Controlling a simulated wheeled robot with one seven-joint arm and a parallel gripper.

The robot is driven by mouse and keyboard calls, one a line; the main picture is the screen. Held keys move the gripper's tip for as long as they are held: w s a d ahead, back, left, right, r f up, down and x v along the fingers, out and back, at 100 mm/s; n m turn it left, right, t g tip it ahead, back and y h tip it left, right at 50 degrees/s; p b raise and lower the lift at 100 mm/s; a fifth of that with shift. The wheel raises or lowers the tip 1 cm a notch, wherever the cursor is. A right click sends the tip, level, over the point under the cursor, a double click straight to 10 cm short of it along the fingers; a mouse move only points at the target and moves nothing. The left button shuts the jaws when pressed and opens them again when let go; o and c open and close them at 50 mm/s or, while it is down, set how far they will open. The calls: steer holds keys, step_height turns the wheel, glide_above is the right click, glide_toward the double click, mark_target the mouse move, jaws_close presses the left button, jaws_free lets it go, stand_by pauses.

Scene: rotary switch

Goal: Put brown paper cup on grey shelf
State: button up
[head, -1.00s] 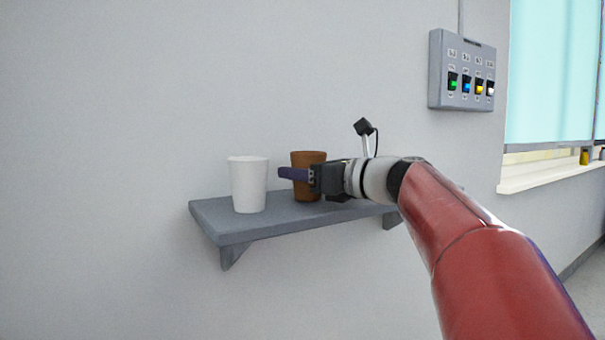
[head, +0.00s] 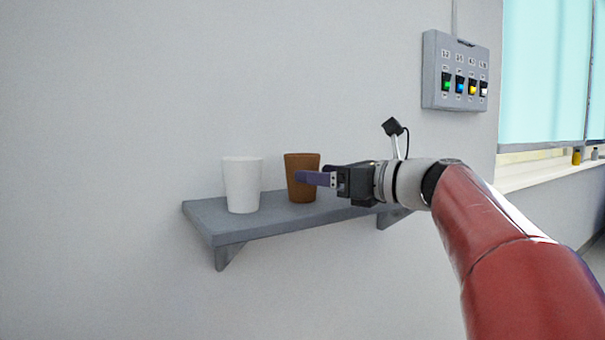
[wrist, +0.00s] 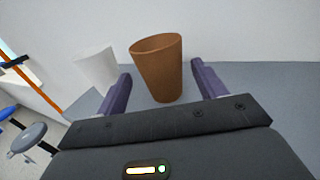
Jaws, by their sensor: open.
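The brown paper cup (head: 302,192) stands upright on the grey shelf (head: 228,228), to the right of the white cup. In the head view my gripper (head: 312,179) is at the cup's right side, and a purple finger overlaps the cup's front. In the wrist view the brown cup (wrist: 158,70) stands just beyond and between the two purple fingers of my gripper (wrist: 162,88). The fingers are spread apart, with gaps on both sides of the cup. The grey shelf (wrist: 215,68) shows around the cup there.
A white cup (head: 242,185) stands on the shelf's left part, close to the brown cup; it also shows in the wrist view (wrist: 97,66). A grey switch box (head: 455,72) hangs on the wall at upper right. A window (head: 545,70) is at the far right.

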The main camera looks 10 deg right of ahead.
steer(key=v, duration=0.6)
steer(key=shift+d, duration=0.1)
stand_by(0.3)
